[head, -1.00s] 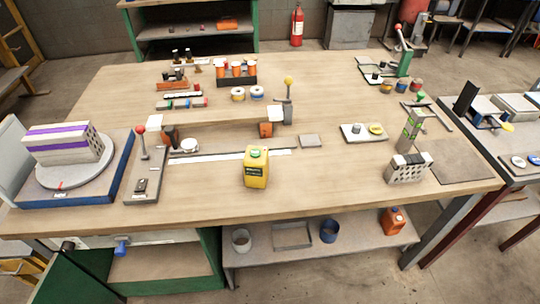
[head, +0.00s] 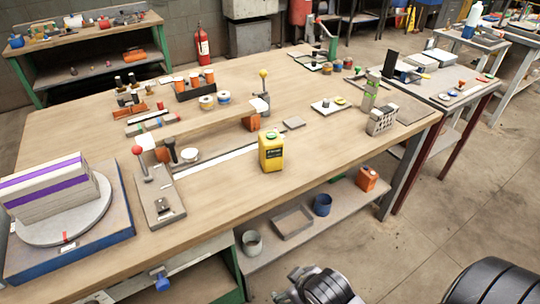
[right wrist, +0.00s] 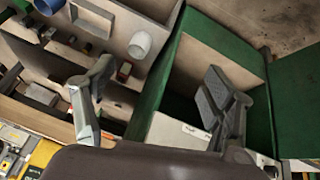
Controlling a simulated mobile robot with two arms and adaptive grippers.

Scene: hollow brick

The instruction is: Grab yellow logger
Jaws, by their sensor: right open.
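A yellow, box-shaped thing with a dark label and a green top (head: 271,154) stands upright near the front edge of the wooden table; it is the likeliest yellow logger. Part of a yellow thing (right wrist: 40,155) also shows at the lower left of the right wrist view, partly cut off. My right gripper (right wrist: 145,88) is open, with nothing between its fingers. In the head view, part of my right arm shows at the bottom, below and apart from the table front. My left gripper is not in view.
A white and purple block on a turntable (head: 62,220) is at the left. A lever fixture (head: 160,200) stands beside it. A perforated grey block (head: 382,120) is at the right. The lower shelf (head: 290,250) holds cups and an orange can (head: 367,178). Table wood around the yellow thing is mostly clear.

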